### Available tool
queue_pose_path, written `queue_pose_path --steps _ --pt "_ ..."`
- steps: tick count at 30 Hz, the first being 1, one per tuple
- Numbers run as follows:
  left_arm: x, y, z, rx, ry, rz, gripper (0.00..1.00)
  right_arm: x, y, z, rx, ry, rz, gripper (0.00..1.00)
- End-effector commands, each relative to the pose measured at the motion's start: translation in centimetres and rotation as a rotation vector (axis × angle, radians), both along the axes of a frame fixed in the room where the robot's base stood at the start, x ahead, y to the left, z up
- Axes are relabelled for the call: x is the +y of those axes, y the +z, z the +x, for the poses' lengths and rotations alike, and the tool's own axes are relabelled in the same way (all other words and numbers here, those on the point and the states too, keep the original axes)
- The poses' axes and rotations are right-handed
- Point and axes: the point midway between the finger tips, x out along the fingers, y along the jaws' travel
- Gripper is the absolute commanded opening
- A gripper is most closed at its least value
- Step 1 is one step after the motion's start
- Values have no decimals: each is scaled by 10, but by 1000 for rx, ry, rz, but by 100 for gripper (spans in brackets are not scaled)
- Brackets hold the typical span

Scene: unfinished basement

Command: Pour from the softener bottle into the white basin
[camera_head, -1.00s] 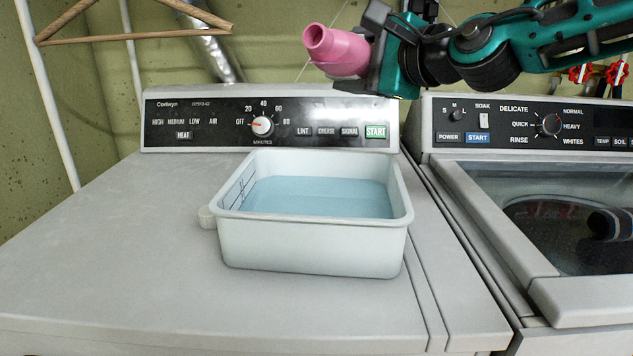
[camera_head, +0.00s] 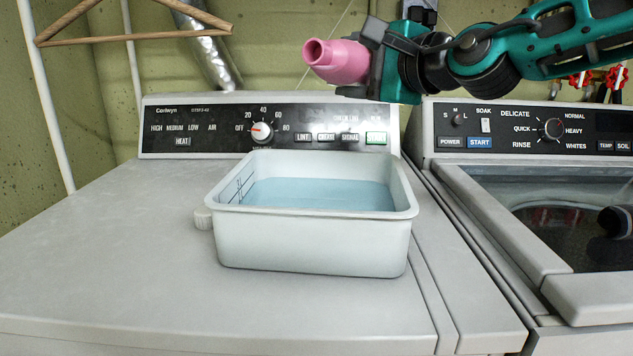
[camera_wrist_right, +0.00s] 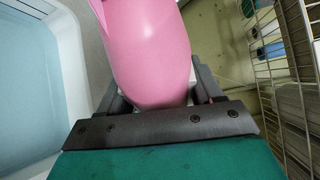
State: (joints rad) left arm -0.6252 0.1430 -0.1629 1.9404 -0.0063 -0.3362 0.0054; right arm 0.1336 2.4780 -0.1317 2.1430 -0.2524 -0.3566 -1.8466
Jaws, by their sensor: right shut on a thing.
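The pink softener bottle (camera_head: 341,61) is in the head view above the back of the dryer, tilted nearly flat, its open mouth pointing left and toward the camera. My right gripper (camera_head: 375,62) is shut on it; the right wrist view shows the bottle (camera_wrist_right: 147,50) between the fingers (camera_wrist_right: 160,92). The white basin (camera_head: 312,245) stands on the dryer, below and in front of the bottle, with pale blue liquid in it. Its edge shows at the left of the right wrist view (camera_wrist_right: 72,80). No stream from the mouth is visible. My left gripper is out of view.
A small white cap-like piece (camera_head: 203,218) sits against the basin's left side. The dryer's control panel (camera_head: 215,130) rises behind. A washer (camera_head: 530,215) stands right. A wooden hanger (camera_head: 130,25) hangs upper left; a wire rack (camera_wrist_right: 285,80) shows in the wrist view.

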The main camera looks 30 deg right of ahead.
Motion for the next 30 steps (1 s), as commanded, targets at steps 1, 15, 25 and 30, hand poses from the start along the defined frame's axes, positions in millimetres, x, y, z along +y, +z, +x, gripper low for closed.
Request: queue_pose_path --steps 1,15,25,30 --pt "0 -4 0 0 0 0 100 0 -1 0 -10 -1 -8 17" --pt "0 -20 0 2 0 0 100 0 -6 0 -32 -1 -51 17" --pt "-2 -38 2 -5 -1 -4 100 0 -15 0 -57 -1 -98 17" --pt "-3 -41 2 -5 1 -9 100 0 -16 0 -61 -1 -106 17"
